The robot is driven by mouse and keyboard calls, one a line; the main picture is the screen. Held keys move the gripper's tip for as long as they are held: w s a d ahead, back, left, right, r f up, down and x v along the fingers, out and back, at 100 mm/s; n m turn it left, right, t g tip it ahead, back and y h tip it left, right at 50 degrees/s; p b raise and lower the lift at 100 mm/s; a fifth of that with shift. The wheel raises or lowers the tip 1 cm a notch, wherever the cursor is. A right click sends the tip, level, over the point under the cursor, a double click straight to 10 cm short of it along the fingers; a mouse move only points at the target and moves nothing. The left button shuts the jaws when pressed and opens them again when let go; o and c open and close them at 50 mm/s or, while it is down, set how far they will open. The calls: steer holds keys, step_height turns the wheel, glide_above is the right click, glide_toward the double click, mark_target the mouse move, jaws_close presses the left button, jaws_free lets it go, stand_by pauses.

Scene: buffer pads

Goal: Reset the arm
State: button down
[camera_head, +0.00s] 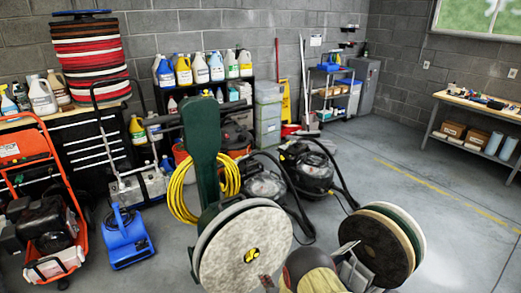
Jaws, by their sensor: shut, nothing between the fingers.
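My gripper (353,266) shows low in the picture, right of centre, at the end of my tan and dark arm. Its grey fingers look shut and empty; part of it is cut off by the lower edge. A round pale pad (232,258) with a yellow and black centre stands on edge left of my gripper, in front of a dark green upright (202,135). A set of round brown, green and white pads (375,248) stands just behind and right of my gripper. I cannot tell whether the gripper touches these pads.
An orange-framed machine (58,250) and a blue blower (127,238) stand at the left. A workbench (478,103) is along the right wall. The floor at the right is clear.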

steer(key=s+d+f+n+g+h, duration=0.1)
steer(key=s+d+f+n+g, duration=0.1)
steer(key=s+f+n+g, duration=0.4)
steer(key=s+d+r+n+g+h, duration=0.2)
steer(key=s+d+n+g, duration=0.1)
steer(key=s, duration=0.5)
steer(key=s+d+r+n+p, duration=0.1)
steer(key=s+d+r, duration=0.3)
steer(key=r, duration=1.4)
steer(key=s+d+r+n+t, duration=0.1)
steer(key=s+d+r+n, duration=0.3)
steer(key=s+r, duration=0.9)
steer(key=s+d+r+n+p, duration=0.1)
steer(key=s+d+r, duration=0.3)
steer(key=r, duration=2)
steer(key=s+n, duration=0.1)
steer(key=s, duration=0.3)
steer(key=shift+s+r+n+t+h+p, duration=0.25)
steer(key=shift+s+n+t+h+p, duration=0.05)
steer(key=shift+s+h+p, duration=0.1)
